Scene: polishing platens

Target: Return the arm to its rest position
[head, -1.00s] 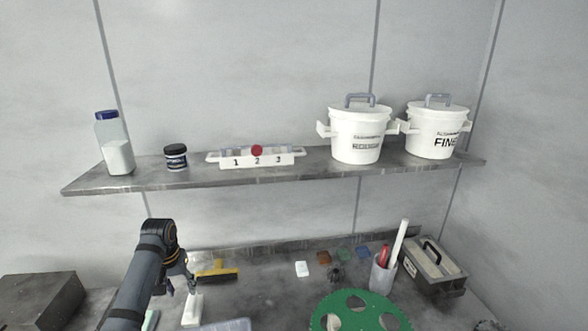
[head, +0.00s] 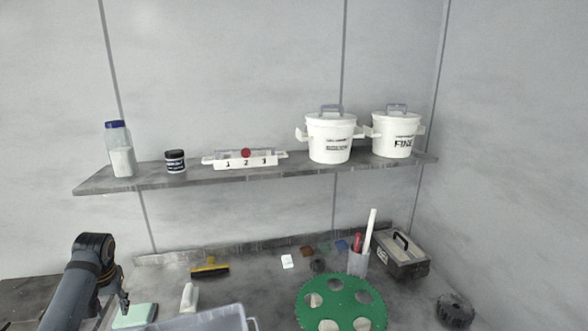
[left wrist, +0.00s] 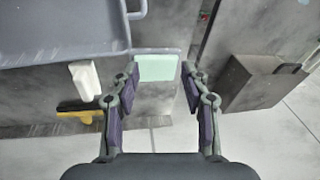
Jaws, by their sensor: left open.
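My left arm (head: 78,285) comes in at the lower left of the head view, with its gripper (head: 122,302) low over the bench's left part, beside a pale green block (head: 135,315). In the left wrist view the gripper (left wrist: 158,85) has its two fingers spread wide apart with nothing held between them. The pale green block (left wrist: 156,67) shows beyond the fingertips, lying on the bench. My right gripper is not seen in either view.
A grey tray (head: 215,318), a white bottle-like item (head: 188,298) and a yellow-black brush (head: 210,267) lie near the left gripper. A green platen (head: 315,285) is at centre right. A shelf (head: 250,174) holds two white pots (head: 330,138) and a jar (head: 175,161).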

